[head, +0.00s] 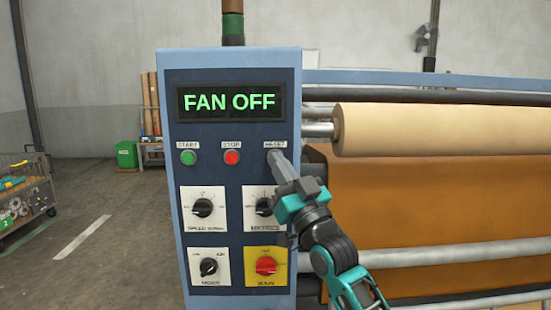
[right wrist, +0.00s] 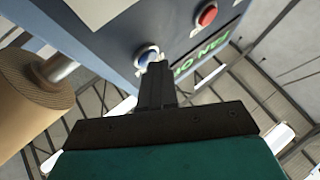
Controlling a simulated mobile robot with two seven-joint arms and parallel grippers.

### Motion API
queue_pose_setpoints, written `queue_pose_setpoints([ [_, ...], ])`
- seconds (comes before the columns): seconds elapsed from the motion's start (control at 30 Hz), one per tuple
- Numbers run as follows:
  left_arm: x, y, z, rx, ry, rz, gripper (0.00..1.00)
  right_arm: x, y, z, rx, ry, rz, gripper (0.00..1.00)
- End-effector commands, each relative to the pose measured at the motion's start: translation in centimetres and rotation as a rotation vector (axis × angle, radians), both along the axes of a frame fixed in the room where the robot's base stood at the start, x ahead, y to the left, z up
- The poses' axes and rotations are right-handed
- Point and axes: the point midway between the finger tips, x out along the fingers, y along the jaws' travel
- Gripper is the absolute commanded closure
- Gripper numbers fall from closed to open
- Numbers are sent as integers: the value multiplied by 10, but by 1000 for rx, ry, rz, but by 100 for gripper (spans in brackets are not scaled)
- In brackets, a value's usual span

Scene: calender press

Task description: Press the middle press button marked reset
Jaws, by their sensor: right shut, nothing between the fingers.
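The blue press panel (head: 230,165) carries a row of three buttons under a screen reading FAN OFF (head: 230,102). The label RESET (head: 275,146) is over the rightmost button, not the middle one. In the head view that button is hidden behind my right gripper (head: 277,158). In the right wrist view a blue button (right wrist: 146,55) with a pale ring shows just beyond the fingertips (right wrist: 158,68). My right gripper is shut and empty, its tip at this button. I cannot tell whether it touches. My left gripper is not in view.
The middle red button (head: 232,157) is marked STOP and the green one (head: 188,157) START. Rotary knobs (head: 202,207) and a red main switch (head: 266,265) sit below. A beige roll (head: 440,130) lies right of the panel. Open floor (head: 110,240) is at the left.

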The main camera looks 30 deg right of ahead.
Motion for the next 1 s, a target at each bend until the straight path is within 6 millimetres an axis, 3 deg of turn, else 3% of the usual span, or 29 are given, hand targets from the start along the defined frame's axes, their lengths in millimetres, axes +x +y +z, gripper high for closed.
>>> queue_pose_setpoints([
  [1.0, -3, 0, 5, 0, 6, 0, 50, -13, 8, 0, 0, 0, 0, 100],
])
